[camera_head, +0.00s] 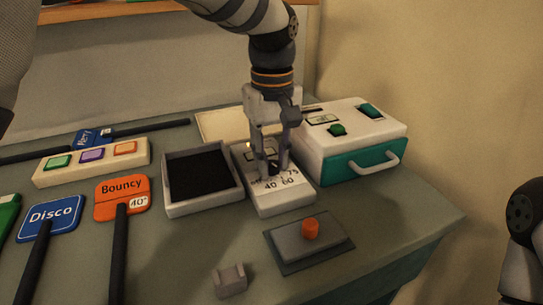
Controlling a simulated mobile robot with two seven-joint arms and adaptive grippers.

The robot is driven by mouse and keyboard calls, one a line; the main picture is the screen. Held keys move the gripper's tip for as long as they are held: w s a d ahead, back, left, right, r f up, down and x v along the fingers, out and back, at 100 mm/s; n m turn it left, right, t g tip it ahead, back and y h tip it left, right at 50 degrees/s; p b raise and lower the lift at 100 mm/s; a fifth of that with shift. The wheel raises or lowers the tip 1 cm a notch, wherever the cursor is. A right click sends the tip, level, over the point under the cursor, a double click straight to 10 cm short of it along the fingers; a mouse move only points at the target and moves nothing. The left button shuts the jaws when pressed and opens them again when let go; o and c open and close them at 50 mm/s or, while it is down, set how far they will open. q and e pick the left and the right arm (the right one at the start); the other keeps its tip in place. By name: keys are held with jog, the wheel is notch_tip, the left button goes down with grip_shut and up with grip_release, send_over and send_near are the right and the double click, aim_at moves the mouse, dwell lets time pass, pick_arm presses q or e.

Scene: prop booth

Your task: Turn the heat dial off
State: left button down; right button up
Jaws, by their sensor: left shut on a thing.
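The heat dial is a small dark knob (273,168) on top of a white box (281,203) printed with numbers such as 40, 60 and 75. My left gripper (272,165) points straight down over this box and is shut on the knob, one finger on each side. The fingers hide most of the knob and part of the markings, so I cannot tell which mark it points at. My right gripper is not in view; only part of an arm shows at the right edge.
A dark-lined tray (204,203) sits left of the dial box. A white and teal machine (350,140) with a handle stands to the right. An orange button (310,228) is in front. Paddle signs, including Bouncy (121,190) and Disco (50,217), lie at left.

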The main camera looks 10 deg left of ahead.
pick_arm(q)
jog(key=m, duration=0.4)
jog(key=shift+p, duration=0.35)
jog(key=m, duration=0.9)
jog(key=shift+f+m, duration=0.1)
jog(key=shift+m, duration=2.3)
jog(key=c, duration=1.3)
grip_release()
